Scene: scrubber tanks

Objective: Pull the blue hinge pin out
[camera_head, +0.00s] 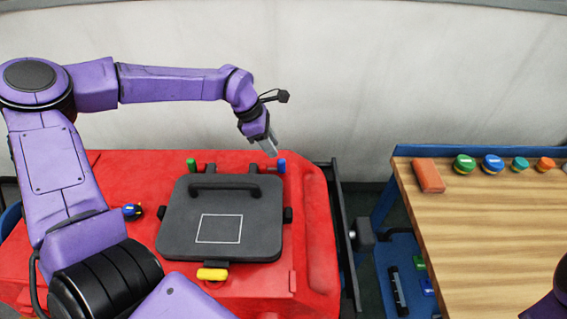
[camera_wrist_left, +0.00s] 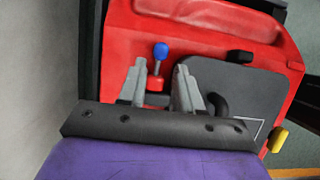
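My left gripper (camera_head: 268,145) is just above and slightly left of the pin in the head view. Its two grey fingers (camera_wrist_left: 160,80) are apart with nothing between them that I can make out as held. My right gripper is out of view.
A green pin (camera_head: 191,164) stands at the lid's back left corner. A wooden table (camera_head: 490,225) with colored caps and an orange block (camera_head: 428,176) stands right. A pale wall rises behind.

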